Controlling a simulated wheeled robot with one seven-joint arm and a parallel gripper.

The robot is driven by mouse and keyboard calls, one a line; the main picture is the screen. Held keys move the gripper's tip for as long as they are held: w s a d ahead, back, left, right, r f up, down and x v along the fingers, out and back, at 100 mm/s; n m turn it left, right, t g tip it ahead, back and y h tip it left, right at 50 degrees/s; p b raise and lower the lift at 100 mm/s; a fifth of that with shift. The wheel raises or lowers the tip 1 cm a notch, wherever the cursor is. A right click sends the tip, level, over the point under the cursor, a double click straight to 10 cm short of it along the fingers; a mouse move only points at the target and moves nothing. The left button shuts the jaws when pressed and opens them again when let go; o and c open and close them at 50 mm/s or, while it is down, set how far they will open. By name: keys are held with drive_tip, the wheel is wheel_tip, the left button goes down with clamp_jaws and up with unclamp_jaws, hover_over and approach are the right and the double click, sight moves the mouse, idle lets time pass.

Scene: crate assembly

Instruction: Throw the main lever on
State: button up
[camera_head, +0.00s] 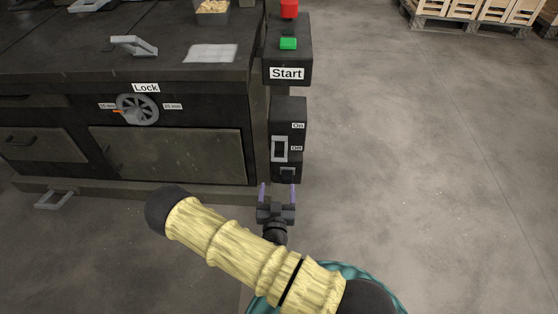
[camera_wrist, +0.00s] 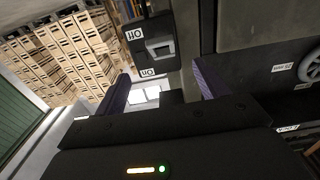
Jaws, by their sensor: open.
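The main lever panel (camera_head: 289,112) is a dark box with On and Off labels on the side of the workbench. Its light grey lever handle (camera_head: 280,149) sits at the Off label's height, left of that label. In the wrist view the grey handle (camera_wrist: 160,48) shows beside the upside-down labels, beyond my fingers. My gripper (camera_head: 277,189) is open and empty, with two purple fingers pointing toward the panel. In the head view it appears just below the panel, apart from the handle. The fingers also frame the wrist view (camera_wrist: 160,85).
Above the panel is a Start box (camera_head: 287,73) with green and red buttons. The dark workbench (camera_head: 60,75) to the left carries a Lock handwheel (camera_head: 137,109) and a grey handle (camera_head: 134,45). Wooden crates (camera_head: 480,10) stand at the far right. The floor right of the panel is clear.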

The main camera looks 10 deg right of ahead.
sight(279, 159)
drive_tip(key=b+x, duration=0.4)
drive_tip(key=x, duration=0.8)
drive_tip(key=shift+w+d+f, duration=0.1)
drive_tip(key=shift+w, duration=0.3)
drive_tip(key=shift+w+d, duration=0.1)
drive_tip(key=shift+w, duration=0.2)
drive_tip(key=c, duration=1.4)
